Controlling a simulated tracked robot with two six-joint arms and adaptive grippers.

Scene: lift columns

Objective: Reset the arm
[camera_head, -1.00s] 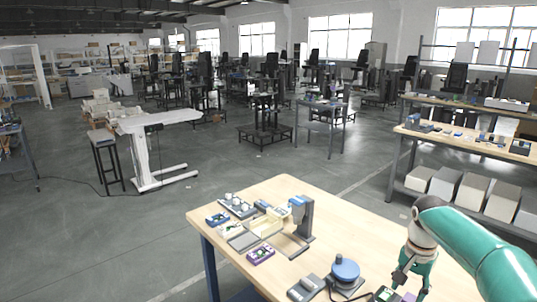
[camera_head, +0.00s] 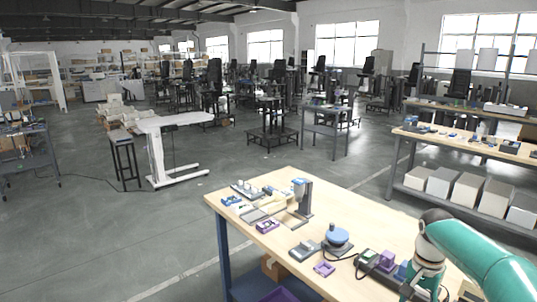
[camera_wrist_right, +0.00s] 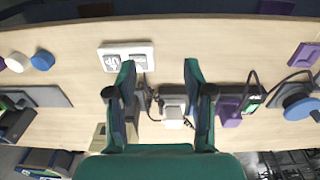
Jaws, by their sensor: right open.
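My right arm, teal with a pale wrist band, comes in from the right in the head view. It reaches over the front right of the wooden bench (camera_head: 375,225). My right gripper (camera_head: 422,290) points down there, partly cut off by the lower edge. In the right wrist view, its two teal fingers (camera_wrist_right: 159,70) stand wide apart with nothing gripped. Beyond them lie a white plate with two dark inserts (camera_wrist_right: 125,56) and a white block on a grey piece (camera_wrist_right: 173,115). My left arm is not in view.
A round blue-topped device (camera_head: 337,238), a purple block (camera_head: 387,259) and a small purple tray (camera_head: 324,268) sit on the bench near my right arm. A grey stand (camera_head: 303,198) rises farther back. Open floor (camera_head: 110,245) lies left of the bench.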

